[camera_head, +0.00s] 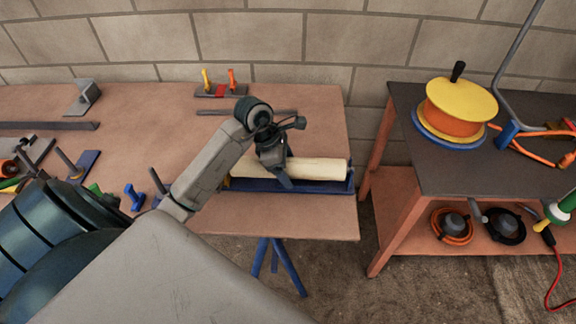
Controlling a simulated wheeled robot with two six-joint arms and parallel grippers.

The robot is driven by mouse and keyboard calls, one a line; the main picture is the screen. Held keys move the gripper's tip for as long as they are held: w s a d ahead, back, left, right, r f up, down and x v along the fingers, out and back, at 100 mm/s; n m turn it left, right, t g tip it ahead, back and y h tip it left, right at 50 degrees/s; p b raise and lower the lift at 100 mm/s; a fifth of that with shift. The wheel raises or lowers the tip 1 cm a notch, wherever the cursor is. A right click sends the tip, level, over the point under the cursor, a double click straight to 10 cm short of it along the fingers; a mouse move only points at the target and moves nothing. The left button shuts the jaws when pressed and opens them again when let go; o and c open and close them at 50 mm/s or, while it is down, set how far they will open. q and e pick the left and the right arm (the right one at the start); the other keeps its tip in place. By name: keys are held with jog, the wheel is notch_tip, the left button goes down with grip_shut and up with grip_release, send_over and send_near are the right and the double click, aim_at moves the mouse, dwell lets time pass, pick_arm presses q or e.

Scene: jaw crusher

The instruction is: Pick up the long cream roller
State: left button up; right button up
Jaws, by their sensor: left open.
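The long cream roller (318,168) lies lengthwise in a blue tray (325,188) near the right front edge of the brown workbench (318,215). My left gripper (281,178) is over the roller's left part, pointing down, with its jaws open. One dark finger shows on the near side of the roller; the other is hidden. I cannot tell whether the gripper touches the roller. My left arm covers part of the roller's left end and the tray. My right gripper is not in view.
A rack with orange and yellow handles (218,90) and a grey bar (246,112) lie behind the roller. Tools crowd the bench's left side. A gap separates the bench from a dark-topped table (500,170) holding a yellow-orange spool (460,106). A block wall stands behind.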

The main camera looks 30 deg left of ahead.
pick_arm(q)
jog(key=shift+r, duration=0.1)
grip_shut()
jog(key=shift+w+r, duration=0.1)
jog(key=shift+r, duration=0.45)
notch_tip(320, 180, up, 9)
jog(key=shift+f+b, duration=0.2)
jog(key=shift+b, duration=0.65)
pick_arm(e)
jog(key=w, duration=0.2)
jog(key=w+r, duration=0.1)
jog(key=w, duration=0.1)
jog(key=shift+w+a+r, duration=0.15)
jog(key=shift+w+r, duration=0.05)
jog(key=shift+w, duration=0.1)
pick_arm(q)
jog(key=shift+r, duration=0.1)
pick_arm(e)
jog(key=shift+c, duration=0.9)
pick_arm(q)
jog(key=shift+a, duration=0.15)
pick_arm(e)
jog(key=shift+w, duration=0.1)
